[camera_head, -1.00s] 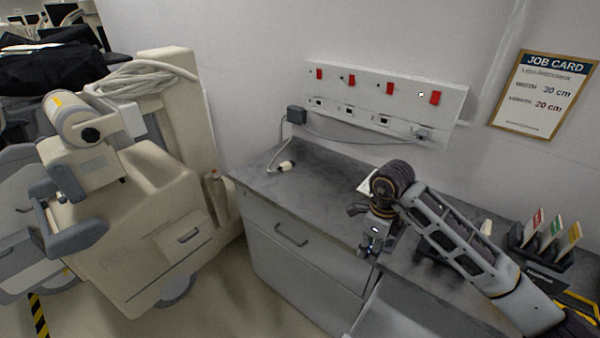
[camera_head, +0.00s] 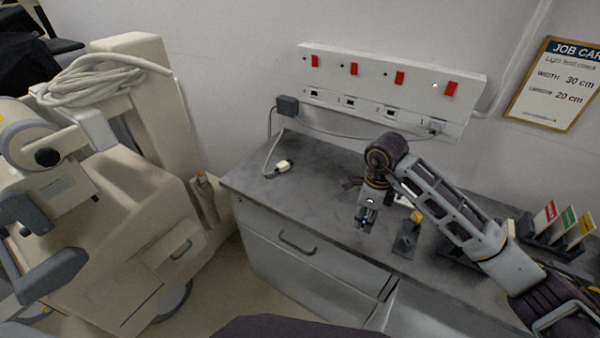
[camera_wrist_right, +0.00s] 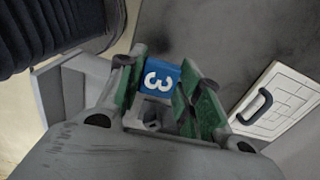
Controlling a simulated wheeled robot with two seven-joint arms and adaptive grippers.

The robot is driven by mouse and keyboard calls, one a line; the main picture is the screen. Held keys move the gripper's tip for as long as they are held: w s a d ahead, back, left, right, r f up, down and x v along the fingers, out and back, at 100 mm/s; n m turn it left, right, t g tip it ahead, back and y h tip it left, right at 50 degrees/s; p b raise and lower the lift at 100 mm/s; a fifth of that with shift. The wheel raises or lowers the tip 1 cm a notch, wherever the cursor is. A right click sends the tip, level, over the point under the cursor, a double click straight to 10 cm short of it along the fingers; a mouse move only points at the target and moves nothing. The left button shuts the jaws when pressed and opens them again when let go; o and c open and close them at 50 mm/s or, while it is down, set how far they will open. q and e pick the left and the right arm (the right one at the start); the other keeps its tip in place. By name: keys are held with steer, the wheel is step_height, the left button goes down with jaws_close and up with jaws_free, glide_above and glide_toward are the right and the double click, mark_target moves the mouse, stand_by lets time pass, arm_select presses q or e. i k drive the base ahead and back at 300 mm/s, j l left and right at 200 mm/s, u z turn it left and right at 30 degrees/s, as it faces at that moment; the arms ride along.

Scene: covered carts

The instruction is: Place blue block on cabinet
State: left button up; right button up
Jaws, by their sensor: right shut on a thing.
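The blue block (camera_wrist_right: 160,76), marked with a white 3, sits between the green-padded fingers of my right gripper (camera_wrist_right: 165,90) in the wrist view. The fingers are shut on it. In the head view my right gripper (camera_head: 364,220) points down above the front part of the grey cabinet (camera_head: 255,187). The block is too small there to make out clearly, and its height above the top is hard to tell. My left gripper is not in view.
A white plug (camera_head: 284,166) and cable lie on the cabinet top's left. A small yellow-topped item (camera_head: 416,216) stands right of my gripper. A card rack (camera_head: 548,238) is at the right. A beige machine (camera_head: 130,220) stands left. The top's left half is mostly clear.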

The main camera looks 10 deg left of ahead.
mark_target(325, 175)
steer(key=i+j, duration=0.3)
steer(key=i+j+z, duration=0.15)
steer(key=i+j, duration=0.15)
steer(key=j, duration=0.2)
steer(key=i+j, duration=0.25)
steer(key=j, duration=0.2)
steer(key=z, duration=0.05)
